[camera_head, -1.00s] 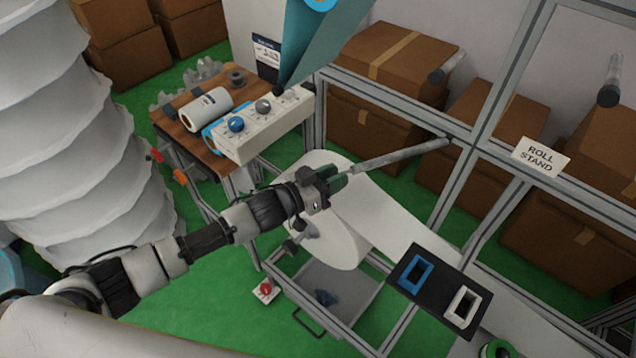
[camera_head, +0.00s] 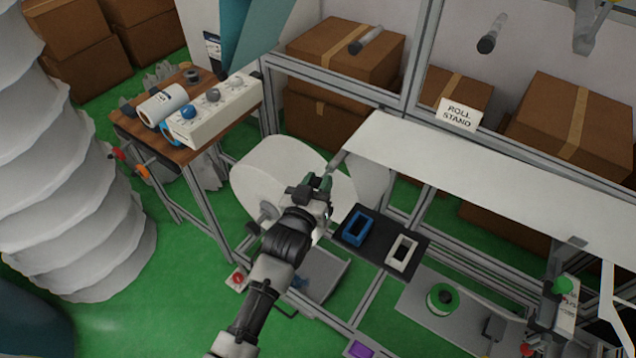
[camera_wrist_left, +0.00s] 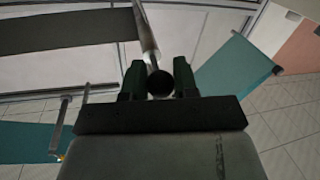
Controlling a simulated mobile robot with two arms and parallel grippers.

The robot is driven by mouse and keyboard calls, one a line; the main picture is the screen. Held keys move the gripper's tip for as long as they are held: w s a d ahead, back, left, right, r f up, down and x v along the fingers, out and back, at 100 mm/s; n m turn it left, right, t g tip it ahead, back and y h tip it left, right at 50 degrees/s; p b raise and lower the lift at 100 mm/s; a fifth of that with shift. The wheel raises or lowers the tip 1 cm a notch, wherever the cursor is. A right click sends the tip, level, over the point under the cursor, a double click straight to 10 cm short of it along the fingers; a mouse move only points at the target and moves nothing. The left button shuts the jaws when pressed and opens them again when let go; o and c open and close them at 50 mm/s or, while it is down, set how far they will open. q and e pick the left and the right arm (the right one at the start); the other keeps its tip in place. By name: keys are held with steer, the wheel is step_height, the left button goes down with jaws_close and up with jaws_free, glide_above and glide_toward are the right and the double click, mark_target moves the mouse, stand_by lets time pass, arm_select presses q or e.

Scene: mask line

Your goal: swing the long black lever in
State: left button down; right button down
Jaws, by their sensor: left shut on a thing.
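My left gripper (camera_head: 318,183) is in front of the large white roll (camera_head: 270,172), near the middle of the head view. In the left wrist view its green fingers (camera_wrist_left: 159,82) are closed around a dark round end (camera_wrist_left: 160,86) of a grey rod (camera_wrist_left: 147,35). The rod runs away from the fingers. In the head view only a short grey piece of it shows past the fingertips, so I cannot tell its full length. No other long black lever is clear to me. My right gripper is not in view.
A black tray (camera_head: 376,228) with a blue frame (camera_head: 358,229) and a white frame (camera_head: 401,254) lies just right of my left gripper. A white web (camera_head: 480,185) spans the stand. A wooden table (camera_head: 196,149) with a control box (camera_head: 223,110) stands left. Green floor is open at lower left.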

arm_select(q)
steer(key=shift+d, duration=0.2)
steer(key=c, duration=1.2)
jaws_free()
steer(key=o, duration=0.3)
steer(key=shift+s+d, duration=0.1)
steer(key=shift+d, duration=0.05)
steer(key=shift+o, duration=0.2)
steer(key=shift+s+a+f, duration=0.1)
steer(key=shift+s+a, duration=0.15)
steer(key=b+v, duration=0.2)
steer(key=v, duration=0.8)
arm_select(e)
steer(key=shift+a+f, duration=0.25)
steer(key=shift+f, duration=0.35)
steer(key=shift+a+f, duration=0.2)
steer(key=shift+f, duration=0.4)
arm_select(q)
steer(key=shift+s+d, duration=0.1)
steer(key=shift+s, duration=0.05)
